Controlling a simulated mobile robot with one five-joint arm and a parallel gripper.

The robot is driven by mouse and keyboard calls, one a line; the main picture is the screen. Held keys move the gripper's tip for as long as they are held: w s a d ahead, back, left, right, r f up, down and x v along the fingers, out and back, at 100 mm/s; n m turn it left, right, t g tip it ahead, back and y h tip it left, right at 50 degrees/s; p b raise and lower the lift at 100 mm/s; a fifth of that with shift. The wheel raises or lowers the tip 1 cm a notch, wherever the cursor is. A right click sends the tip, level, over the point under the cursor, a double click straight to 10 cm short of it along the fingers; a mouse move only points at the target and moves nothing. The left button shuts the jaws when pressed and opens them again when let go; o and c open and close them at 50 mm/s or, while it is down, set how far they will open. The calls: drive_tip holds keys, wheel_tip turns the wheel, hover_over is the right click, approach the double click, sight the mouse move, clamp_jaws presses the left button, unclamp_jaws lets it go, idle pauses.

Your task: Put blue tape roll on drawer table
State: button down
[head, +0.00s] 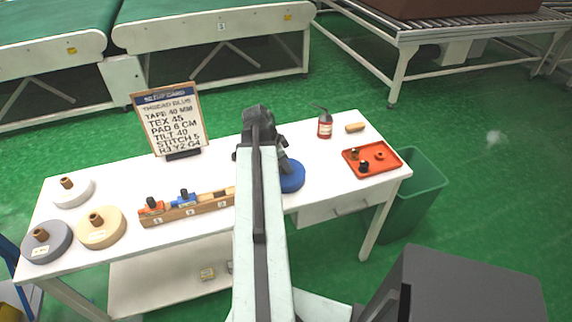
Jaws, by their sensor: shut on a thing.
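The blue tape roll (293,178) is a flat blue disc over the right half of the white table, partly hidden behind my arm. My gripper (284,160) is at its upper edge, shut on the roll; the fingertips are mostly hidden. I cannot tell whether the roll touches the tabletop. The drawer table (222,156) is a long white table with a drawer (345,206) under its right part.
White (77,196), grey (50,247) and cream rolls (105,234) lie at the left. A wooden rack (190,209), sign board (169,118), small red bottle (324,128) and red tray (390,157) stand on the table. A green bin (425,190) is at the right.

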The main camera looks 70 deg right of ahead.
drive_tip(key=c, duration=1.1)
unclamp_jaws()
drive_tip(key=p+v, duration=1.1)
drive_tip(key=v, duration=0.1)
drive_tip(key=shift+r+p, duration=0.1)
drive_tip(key=shift+p, duration=0.25)
